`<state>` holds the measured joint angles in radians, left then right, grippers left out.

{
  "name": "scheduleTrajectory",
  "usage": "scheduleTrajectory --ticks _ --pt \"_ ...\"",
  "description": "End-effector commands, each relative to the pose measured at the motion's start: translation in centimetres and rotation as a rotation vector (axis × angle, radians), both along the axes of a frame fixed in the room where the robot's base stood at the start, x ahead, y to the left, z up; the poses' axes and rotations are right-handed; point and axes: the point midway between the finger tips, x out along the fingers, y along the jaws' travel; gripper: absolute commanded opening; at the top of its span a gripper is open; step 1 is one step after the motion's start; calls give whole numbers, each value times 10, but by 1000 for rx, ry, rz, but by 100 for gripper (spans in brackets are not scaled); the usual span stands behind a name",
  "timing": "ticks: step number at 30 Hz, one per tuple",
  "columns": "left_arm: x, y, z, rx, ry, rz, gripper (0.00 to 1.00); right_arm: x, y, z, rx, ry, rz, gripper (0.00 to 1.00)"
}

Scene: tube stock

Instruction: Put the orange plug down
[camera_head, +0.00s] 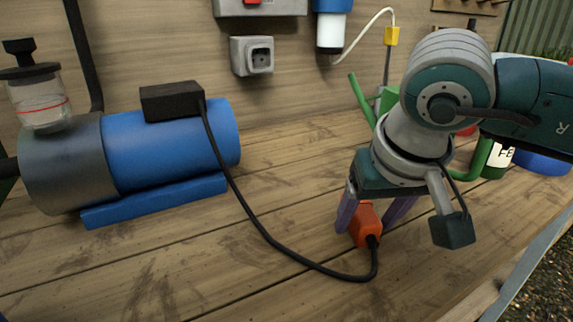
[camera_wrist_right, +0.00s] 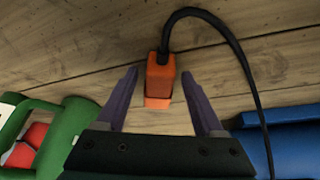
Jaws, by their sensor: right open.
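The orange plug (camera_head: 365,226) is on the wooden table (camera_head: 180,262), with its black cable (camera_head: 262,232) curving left to the blue pump motor (camera_head: 165,150). My right gripper (camera_head: 372,222) is over the plug, with its purple fingers on either side of it. In the right wrist view the plug (camera_wrist_right: 160,80) lies between the open fingertips (camera_wrist_right: 160,72), with a gap to each finger. The plug's far end is partly hidden by the gripper in the head view. My left gripper does not show.
A grey wall socket (camera_head: 252,56) is on the back wall. The table is clear between motor and plug apart from the cable. The table's edge runs at the lower right.

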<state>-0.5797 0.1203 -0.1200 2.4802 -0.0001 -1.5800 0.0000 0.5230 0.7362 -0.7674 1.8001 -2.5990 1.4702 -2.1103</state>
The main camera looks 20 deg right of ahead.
Motion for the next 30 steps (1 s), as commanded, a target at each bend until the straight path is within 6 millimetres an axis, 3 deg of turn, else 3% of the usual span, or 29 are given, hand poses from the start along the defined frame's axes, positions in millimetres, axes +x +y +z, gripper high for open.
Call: scheduleTrajectory --ticks 9,15,21,30 --pt "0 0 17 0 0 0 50 -23 8 66 -1 -6 4 70" --pt "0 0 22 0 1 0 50 -36 12 97 0 -4 3 70" --pt "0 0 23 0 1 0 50 -42 14 108 -1 -2 1 70" --pt "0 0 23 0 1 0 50 -42 14 108 -2 -1 1 70"
